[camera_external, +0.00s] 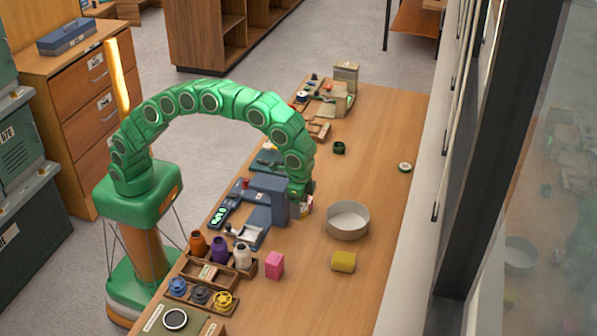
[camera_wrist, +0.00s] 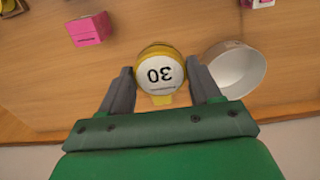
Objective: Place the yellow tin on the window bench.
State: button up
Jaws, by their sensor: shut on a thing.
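The yellow tin (camera_wrist: 160,72) is round, with a white top marked 30, and shows between the two fingers in the wrist view. My gripper (camera_wrist: 160,78) is shut on it, one finger at each side. In the external view my gripper is at the end of the arched arm, above the middle of the bench. It is mostly hidden there, and the tin cannot be made out clearly. The window bench (camera_external: 385,128) is a long wooden top along the window wall. A yellow block (camera_external: 343,261) sits on it near the bowl.
A white round bowl (camera_external: 347,220) and a pink box (camera_external: 274,265) stand on the bench. A blue-grey machine (camera_external: 277,197) is beside my gripper. Spools (camera_external: 242,255) and small racks line the aisle side. The bench is fairly clear past the bowl, apart from small rolls.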

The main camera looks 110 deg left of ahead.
jog(key=s+d, duration=0.4)
jog(key=d, duration=0.7)
jog(key=s+d, duration=0.4)
jog(key=d, duration=0.7)
jog(key=shift+f, duration=7.55)
jog(key=shift+f, duration=0.1)
jog(key=o, duration=1.1)
jog(key=shift+o, duration=0.2)
notch_tip(320, 180, up, 11)
jog(key=shift+r, duration=0.2)
jog(key=shift+o, duration=0.5)
jog(key=shift+r, duration=0.4)
